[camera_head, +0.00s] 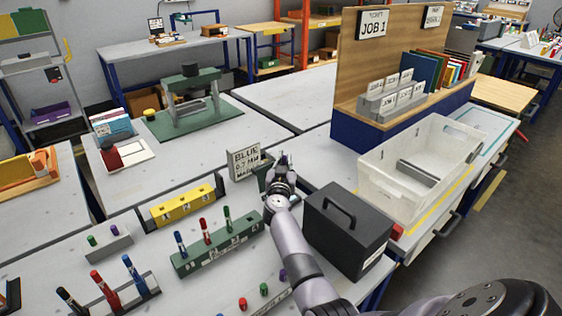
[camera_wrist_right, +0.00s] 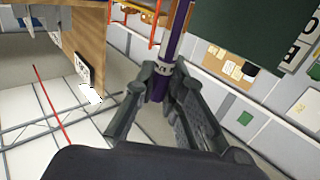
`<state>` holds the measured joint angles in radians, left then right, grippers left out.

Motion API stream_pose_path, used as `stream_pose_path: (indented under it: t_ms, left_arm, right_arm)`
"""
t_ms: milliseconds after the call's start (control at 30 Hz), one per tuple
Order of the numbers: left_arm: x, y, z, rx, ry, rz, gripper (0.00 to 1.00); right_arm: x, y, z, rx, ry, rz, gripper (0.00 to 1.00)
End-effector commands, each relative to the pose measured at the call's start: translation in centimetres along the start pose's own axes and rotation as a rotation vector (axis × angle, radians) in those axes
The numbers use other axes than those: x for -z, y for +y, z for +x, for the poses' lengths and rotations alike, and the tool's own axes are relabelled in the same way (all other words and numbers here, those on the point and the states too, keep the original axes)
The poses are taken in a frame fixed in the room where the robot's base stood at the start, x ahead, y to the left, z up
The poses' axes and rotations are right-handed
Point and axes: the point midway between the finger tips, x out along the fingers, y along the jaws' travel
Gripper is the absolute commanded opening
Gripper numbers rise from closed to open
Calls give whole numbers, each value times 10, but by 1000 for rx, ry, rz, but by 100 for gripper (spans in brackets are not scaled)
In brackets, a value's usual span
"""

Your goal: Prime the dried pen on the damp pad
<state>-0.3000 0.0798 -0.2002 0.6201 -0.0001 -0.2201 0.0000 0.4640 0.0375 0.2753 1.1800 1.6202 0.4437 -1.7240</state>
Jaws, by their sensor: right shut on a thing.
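My right gripper (camera_head: 281,168) is raised over the table, in front of the sign reading BLUE 0.7 MM (camera_head: 243,160). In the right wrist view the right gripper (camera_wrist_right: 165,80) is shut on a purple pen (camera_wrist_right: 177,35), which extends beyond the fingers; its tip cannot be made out. The pen is hardly visible in the head view. A small white tray with a red item (camera_head: 127,156) lies on the left table; I cannot tell whether it is the damp pad. My left gripper is out of view.
A green pen rack (camera_head: 222,245) holds several pens below the gripper. A yellow block (camera_head: 183,206) stands left of it. A black box with handle (camera_head: 347,230) is close on the right, beside a white bin (camera_head: 375,177). A green plotter (camera_head: 190,100) stands further back.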

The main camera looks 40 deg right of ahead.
Motion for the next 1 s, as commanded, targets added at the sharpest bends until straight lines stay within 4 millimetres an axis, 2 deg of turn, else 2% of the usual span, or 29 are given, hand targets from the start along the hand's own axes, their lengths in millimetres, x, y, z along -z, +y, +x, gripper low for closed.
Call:
stream_pose_path:
  t_ms: [433,1000]
  left_arm:
    - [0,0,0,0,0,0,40]
    - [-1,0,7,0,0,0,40]
  right_arm:
    - [-1,1,1,1,0,0,0]
    - [-13,1,1,1,-1,0,0]
